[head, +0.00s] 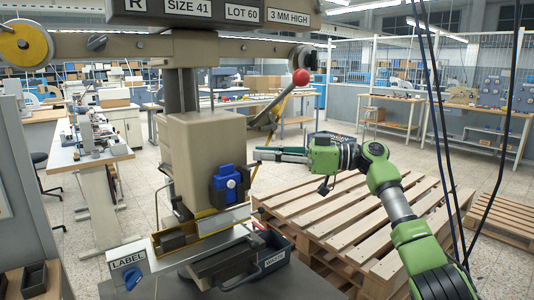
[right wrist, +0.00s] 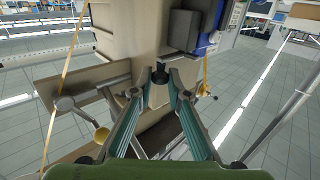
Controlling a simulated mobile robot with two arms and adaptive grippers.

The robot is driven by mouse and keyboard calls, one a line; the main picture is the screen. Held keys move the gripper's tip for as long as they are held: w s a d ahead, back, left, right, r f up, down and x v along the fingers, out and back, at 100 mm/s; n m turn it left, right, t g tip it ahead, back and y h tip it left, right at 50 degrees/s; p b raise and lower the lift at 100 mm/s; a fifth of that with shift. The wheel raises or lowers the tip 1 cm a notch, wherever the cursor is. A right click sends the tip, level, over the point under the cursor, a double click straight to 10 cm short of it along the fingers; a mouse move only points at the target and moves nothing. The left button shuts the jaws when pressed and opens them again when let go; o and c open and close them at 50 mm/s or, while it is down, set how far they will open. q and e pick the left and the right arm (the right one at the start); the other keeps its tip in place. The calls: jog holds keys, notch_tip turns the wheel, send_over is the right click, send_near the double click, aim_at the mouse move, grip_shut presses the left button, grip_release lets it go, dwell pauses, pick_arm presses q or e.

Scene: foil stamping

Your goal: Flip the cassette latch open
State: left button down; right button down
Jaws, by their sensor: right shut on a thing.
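The beige stamping machine (head: 190,150) stands left of centre in the head view, with a blue block (head: 229,183) bearing a white round knob on its front. My right gripper (head: 262,153) reaches in from the right at the machine's right side. In the right wrist view the gripper's teal fingers (right wrist: 158,92) converge and are shut on a small dark part (right wrist: 159,74) beside the machine's beige body (right wrist: 135,30). The fingertips partly hide this part. I cannot tell for sure that it is the cassette latch. My left gripper is not in view.
A red-knobbed lever (head: 300,77) and a slanting yellow strip (head: 272,108) are close to the right gripper. A wooden pallet stack (head: 350,215) lies below my right arm.

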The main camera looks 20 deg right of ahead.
jog(key=shift+w, duration=0.1)
dwell(0.6)
jog(key=c, duration=2)
grip_release()
jog(key=shift+o, duration=0.2)
jog(key=v, duration=1.2)
jog(key=shift+w, duration=0.2)
